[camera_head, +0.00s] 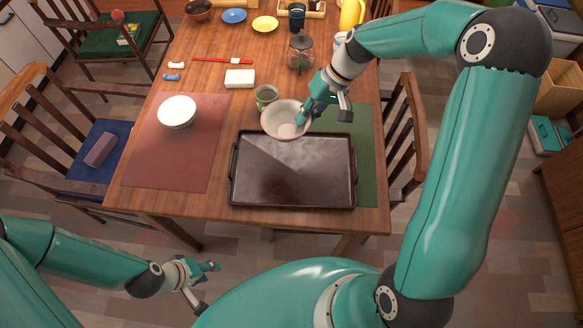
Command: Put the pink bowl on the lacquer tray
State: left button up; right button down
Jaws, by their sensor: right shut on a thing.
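The pink bowl (279,122), pale inside with a pinkish rim, is over the far edge of the lacquer tray (292,172). My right gripper (303,116) is shut on its right rim. The bowl is roughly upright; I cannot tell how high it is above the tray or whether it touches it. The tray is dark, rectangular, with raised edges and side handles, and its floor is bare. My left gripper (212,267) is low in front of the table's near edge, away from the bowl and tray; its jaws are too small to read.
A white bowl (177,111) stands on the red placemat (165,160). A green placemat (363,150) lies under the tray. A small green cup (266,95) stands close behind the pink bowl, and a glass jar (300,52) farther back. A white block (240,78) lies mid-table.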

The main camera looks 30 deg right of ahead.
jog(key=s+d+r+m+t+b, duration=0.1)
jog(key=s+d+r+m+t, duration=0.1)
jog(key=s+d+r+m, duration=0.45)
jog(key=f+n, duration=0.1)
jog(key=f, duration=0.5)
jog(key=w+d+f, duration=0.1)
jog(key=f, duration=0.5)
jog(key=f+n, duration=0.1)
jog(key=f, duration=0.4)
jog(key=shift+w+d+f+n+h+b, duration=0.15)
jog(key=shift+d+f+n+h+b, duration=0.15)
jog(key=shift+f+n+b, duration=0.1)
jog(key=shift+f, duration=0.15)
jog(key=c, duration=1.5)
grip_release()
